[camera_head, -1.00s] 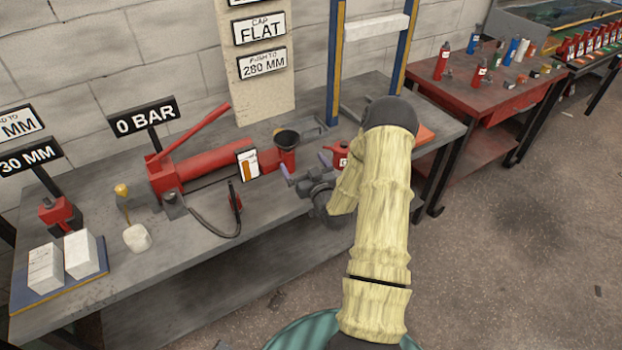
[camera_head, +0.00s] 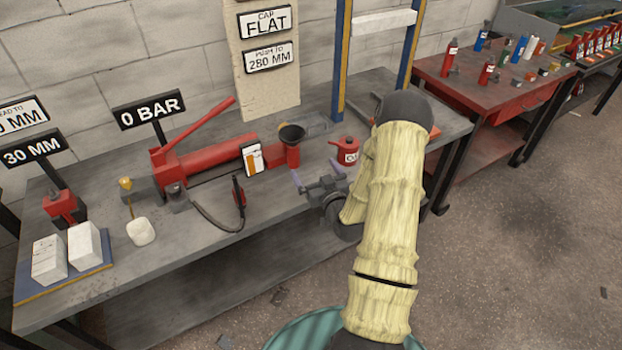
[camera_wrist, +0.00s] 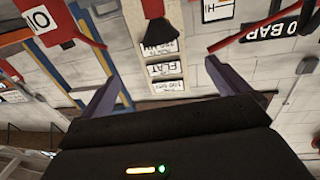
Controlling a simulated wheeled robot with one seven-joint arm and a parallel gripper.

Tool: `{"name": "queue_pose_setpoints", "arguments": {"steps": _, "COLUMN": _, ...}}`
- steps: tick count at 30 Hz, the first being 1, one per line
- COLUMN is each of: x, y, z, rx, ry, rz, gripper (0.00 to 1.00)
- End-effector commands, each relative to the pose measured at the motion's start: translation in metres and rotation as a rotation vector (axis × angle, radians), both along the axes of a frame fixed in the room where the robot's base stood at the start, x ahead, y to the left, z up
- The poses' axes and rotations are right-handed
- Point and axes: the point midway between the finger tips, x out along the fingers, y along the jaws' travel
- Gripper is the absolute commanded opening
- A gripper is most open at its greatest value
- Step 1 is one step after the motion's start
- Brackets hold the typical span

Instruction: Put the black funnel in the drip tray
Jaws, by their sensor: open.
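The black funnel (camera_head: 291,133) sits upright, mouth up, on top of a short red cylinder at the right end of the red pump (camera_head: 215,158). In the wrist view, which is upside down, a dark shape at the top looks like the funnel (camera_wrist: 158,32). My gripper (camera_head: 315,174) is open and empty, in front of the funnel and apart from it. Its two purple-grey fingers also show spread in the wrist view (camera_wrist: 165,86). A low grey piece (camera_head: 316,123) lies behind the funnel; I cannot tell whether it is the drip tray.
A red oil can (camera_head: 345,150) stands right of the funnel. A white and orange card (camera_head: 252,158) stands left of it. A black hose (camera_head: 215,222) curves over the bench front. White blocks (camera_head: 83,250) stand on a blue board at the left. Blue posts (camera_head: 340,60) rise behind.

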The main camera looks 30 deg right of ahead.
Motion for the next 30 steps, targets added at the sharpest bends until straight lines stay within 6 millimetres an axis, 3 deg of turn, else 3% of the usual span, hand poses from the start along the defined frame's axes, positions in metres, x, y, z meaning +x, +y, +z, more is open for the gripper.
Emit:
{"name": "queue_pose_setpoints", "arguments": {"steps": 8, "x": 0.014, "y": 0.036, "z": 0.007, "rx": -0.045, "ry": 0.212, "rz": 0.088, "gripper": 1.00}}
{"name": "queue_pose_setpoints", "arguments": {"steps": 14, "x": 0.005, "y": 0.073, "z": 0.015, "rx": -0.083, "ry": 0.480, "rz": 0.135, "gripper": 1.00}}
{"name": "queue_pose_setpoints", "arguments": {"steps": 23, "x": -0.048, "y": 0.122, "z": 0.042, "rx": -0.082, "ry": 0.842, "rz": 0.126, "gripper": 1.00}}
{"name": "queue_pose_setpoints", "arguments": {"steps": 30, "x": -0.120, "y": 0.160, "z": 0.070, "rx": -0.023, "ry": 1.103, "rz": 0.094, "gripper": 1.00}}
